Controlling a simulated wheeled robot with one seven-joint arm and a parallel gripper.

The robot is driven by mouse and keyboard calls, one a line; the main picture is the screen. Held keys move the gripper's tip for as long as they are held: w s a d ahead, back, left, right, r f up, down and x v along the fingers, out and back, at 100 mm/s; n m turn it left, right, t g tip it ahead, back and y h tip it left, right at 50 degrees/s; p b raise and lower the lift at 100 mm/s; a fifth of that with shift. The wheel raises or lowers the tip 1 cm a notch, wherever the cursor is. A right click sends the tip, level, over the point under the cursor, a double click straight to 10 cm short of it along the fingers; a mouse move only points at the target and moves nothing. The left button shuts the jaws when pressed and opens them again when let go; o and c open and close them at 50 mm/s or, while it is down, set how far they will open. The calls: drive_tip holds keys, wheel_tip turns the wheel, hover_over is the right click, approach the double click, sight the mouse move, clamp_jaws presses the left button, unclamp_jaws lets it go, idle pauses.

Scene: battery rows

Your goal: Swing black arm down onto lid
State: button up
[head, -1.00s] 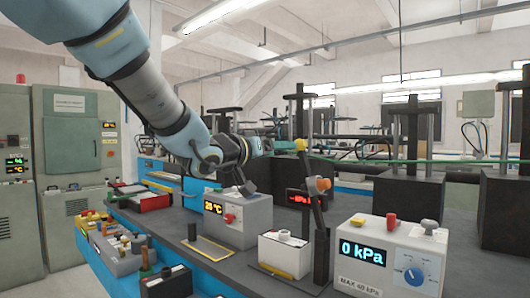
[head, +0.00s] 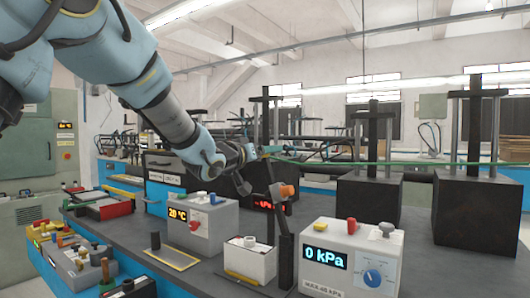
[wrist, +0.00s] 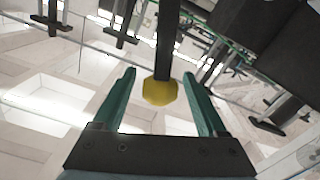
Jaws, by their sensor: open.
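The black arm (head: 269,172) stands raised from an orange pivot (head: 285,191) on a dark upright post, leaning slightly left. Its yellow knob (wrist: 160,92) shows clearly in the wrist view, with the arm (wrist: 167,40) running up from it. My gripper (head: 261,154) is open at the arm's top end, and in the head view it largely hides the knob. In the wrist view, the green fingers of my gripper (wrist: 159,76) stand on both sides of the knob, with gaps showing. A white box (head: 250,262) with a pale cap on its lid (head: 249,241) stands left of the post.
A pressure unit (head: 350,258) reading 0 kPa stands right of the post. A heater unit (head: 201,222) reading 20 °C is to the left, with a yellow-edged plate (head: 170,257) before it. Black presses (head: 369,205) stand behind. The grey bench between is partly clear.

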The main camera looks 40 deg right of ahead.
clamp_jaws()
idle(0.6)
idle(0.8)
